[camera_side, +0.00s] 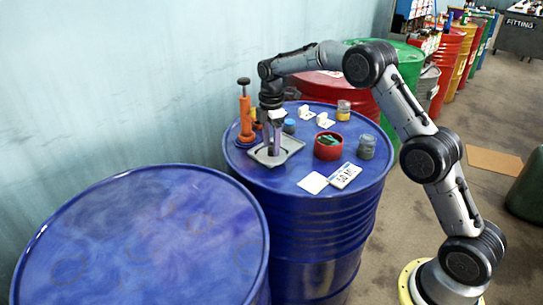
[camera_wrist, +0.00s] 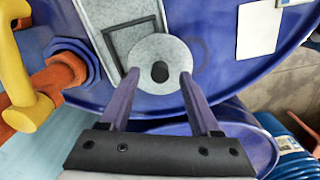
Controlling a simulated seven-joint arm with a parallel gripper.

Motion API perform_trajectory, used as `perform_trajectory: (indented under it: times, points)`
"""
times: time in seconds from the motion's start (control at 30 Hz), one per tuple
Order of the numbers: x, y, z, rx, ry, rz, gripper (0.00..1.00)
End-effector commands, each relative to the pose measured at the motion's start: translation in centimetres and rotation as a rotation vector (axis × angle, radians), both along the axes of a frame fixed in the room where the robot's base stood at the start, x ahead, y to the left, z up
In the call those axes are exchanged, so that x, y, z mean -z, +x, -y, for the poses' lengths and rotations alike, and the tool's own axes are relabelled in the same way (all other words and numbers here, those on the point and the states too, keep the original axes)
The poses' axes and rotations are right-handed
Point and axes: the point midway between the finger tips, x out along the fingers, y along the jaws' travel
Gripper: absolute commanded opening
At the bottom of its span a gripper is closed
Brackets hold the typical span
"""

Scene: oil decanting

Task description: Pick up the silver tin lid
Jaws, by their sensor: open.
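The silver tin lid (camera_wrist: 159,48) is a flat grey disc with a black knob (camera_wrist: 160,71) in the middle. In the wrist view it lies at the edge of a grey metal tray (camera_wrist: 112,17), overlapping its rim. My gripper (camera_wrist: 158,76) is open, with its two purple-grey fingers on either side of the knob, over the near part of the disc. I cannot tell whether the fingers touch it. In the side view my gripper (camera_side: 273,150) points down at the tray (camera_side: 292,144) on the blue drum (camera_side: 283,185); I cannot make out the lid there.
An orange pump (camera_side: 246,118) stands close to the left of my gripper. A blue jar (camera_side: 290,126), white blocks (camera_side: 305,113), a red bowl (camera_side: 328,150), a grey jar (camera_side: 366,148) and a white card (camera_side: 313,183) are to the right. Another blue drum (camera_side: 140,240) has a bare top.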

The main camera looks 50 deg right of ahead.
Motion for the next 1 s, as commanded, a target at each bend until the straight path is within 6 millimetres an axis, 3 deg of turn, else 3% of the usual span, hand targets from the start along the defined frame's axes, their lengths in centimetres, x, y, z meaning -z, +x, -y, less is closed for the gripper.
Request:
perform_trajectory:
  times: [0.3, 0.67, 1.0]
  points:
    - [0.64, -0.01, 0.01, 0.0, 0.0, 0.0, 0.64]
    - [0.6, 0.0, 0.01, 0.0, 0.0, 0.0, 0.0]
    - [0.55, 0.02, 0.01, 0.0, 0.0, 0.001, 0.0]
